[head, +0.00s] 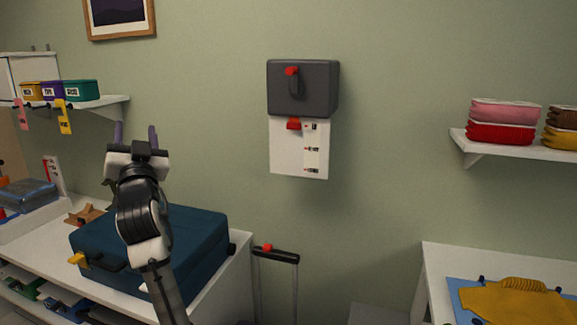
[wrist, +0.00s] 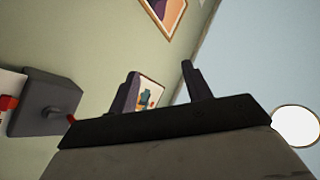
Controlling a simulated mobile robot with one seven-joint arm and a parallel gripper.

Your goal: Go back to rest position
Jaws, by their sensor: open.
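My gripper (head: 136,135) is raised on my arm at the left of the head view, above a dark blue suitcase (head: 205,240). Its two fingers point up and stand apart, with nothing between them. In the wrist view my gripper (wrist: 160,85) is also open and empty, facing the upper wall and ceiling. It touches nothing that I can see.
A dark grey wall box (head: 318,90) with a red-marked handle hangs above a white panel (head: 285,160). A shelf (head: 110,101) with small boxes is at left. A right shelf (head: 540,151) holds folded clothes. A luggage handle (head: 276,255) rises beside the suitcase's table.

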